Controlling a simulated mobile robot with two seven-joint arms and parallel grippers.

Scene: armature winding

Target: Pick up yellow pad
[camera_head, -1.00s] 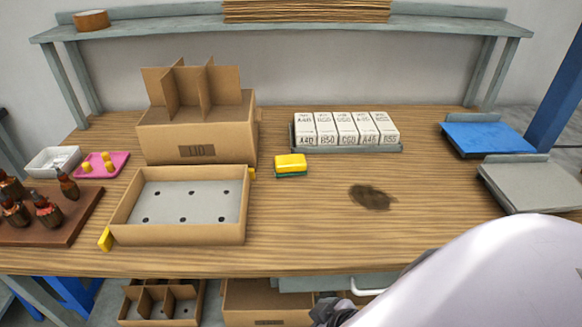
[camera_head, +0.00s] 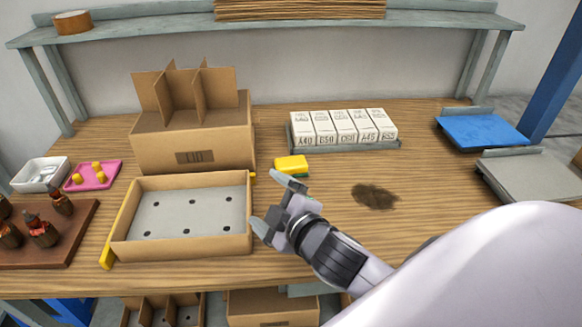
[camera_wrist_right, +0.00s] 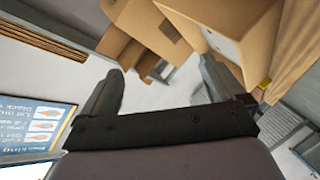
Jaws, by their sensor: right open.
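The yellow pad (camera_head: 291,163), with a green underside, lies flat on the wooden table right of the tall cardboard box. My right gripper (camera_head: 272,200) is open and empty, just in front of the pad and beside the right wall of the low cardboard tray. In the head view its upper finger is close below the pad; I cannot tell the exact gap. In the right wrist view the gripper (camera_wrist_right: 158,95) has its two fingers spread with nothing between them, and the pad is not visible there. My left gripper is not in view.
The low cardboard tray (camera_head: 118,238) and tall divided box (camera_head: 190,150) stand left of the pad. A rack (camera_head: 345,148) of labelled white boxes is behind it. A dark stain (camera_head: 374,196) marks the table to the right, where the surface is otherwise clear.

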